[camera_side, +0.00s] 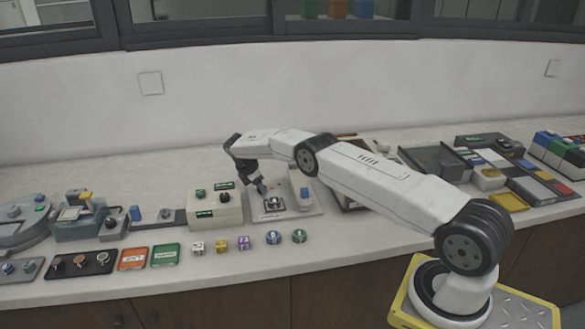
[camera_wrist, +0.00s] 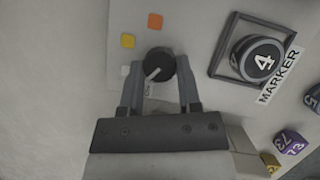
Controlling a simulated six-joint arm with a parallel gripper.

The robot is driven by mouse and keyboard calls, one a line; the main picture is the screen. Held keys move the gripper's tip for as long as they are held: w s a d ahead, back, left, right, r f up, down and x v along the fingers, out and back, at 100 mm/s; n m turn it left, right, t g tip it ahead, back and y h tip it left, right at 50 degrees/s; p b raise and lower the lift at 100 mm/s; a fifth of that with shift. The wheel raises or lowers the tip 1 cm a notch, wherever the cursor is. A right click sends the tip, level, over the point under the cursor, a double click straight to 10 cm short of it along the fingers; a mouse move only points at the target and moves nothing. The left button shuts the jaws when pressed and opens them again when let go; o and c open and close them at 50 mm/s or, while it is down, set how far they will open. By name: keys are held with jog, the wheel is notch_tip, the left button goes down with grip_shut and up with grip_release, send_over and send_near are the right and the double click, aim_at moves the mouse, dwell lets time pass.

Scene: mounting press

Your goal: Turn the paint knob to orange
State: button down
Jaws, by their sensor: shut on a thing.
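The paint knob (camera_wrist: 157,65) is a dark round knob with a white pointer line, seen in the wrist view. My gripper (camera_wrist: 158,78) is closed around it, one finger on each side. The white line points to the lower left. An orange square (camera_wrist: 155,20) lies above the knob, a yellow square (camera_wrist: 127,40) at its upper left and a pale square (camera_wrist: 125,71) at its left. In the side view my gripper (camera_side: 260,187) reaches down at the light panel (camera_side: 294,213); the knob is too small to make out there.
In the wrist view a round piece marked 4 (camera_wrist: 262,62) sits in a dark square frame by a MARKER label, right of the knob. A beige box (camera_side: 215,212) stands left of the panel. Small dice (camera_side: 221,245) and round pieces (camera_side: 273,237) lie in front.

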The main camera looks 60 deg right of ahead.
dwell(0.4)
jog(key=shift+c, duration=1.5)
grip_release()
jog(key=v, duration=0.7)
jog(key=shift+a+r, duration=0.15)
jog(key=shift+r, duration=0.2)
jog(key=shift+w, duration=0.1)
